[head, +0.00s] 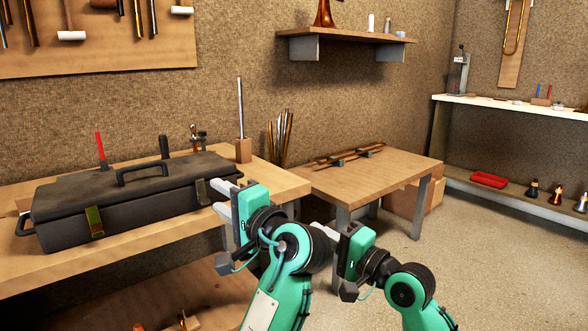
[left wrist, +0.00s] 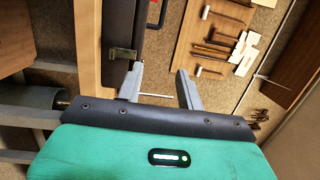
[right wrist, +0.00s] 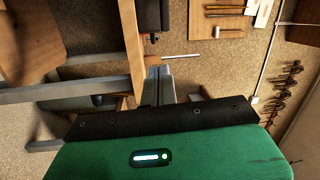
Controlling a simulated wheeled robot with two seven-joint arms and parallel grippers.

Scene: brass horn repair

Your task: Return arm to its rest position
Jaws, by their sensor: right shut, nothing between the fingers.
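My left gripper (head: 218,198) is in front of the right end of a black case on the workbench in the head view. Its two fingers stand apart with nothing between them in the left wrist view (left wrist: 158,72). My right gripper (head: 324,230) is lower and to the right, in front of the gap between the workbench and a smaller wooden table. Its fingers are together and empty in the right wrist view (right wrist: 158,72). Both green arms rise from the bottom of the head view.
The black case (head: 150,205), closed with a handle on top, lies on the workbench (head: 140,252). A wooden block with an upright rod (head: 243,150) stands behind it. The smaller table (head: 385,175) holds long brass tubes. Open floor (head: 480,260) lies to the right.

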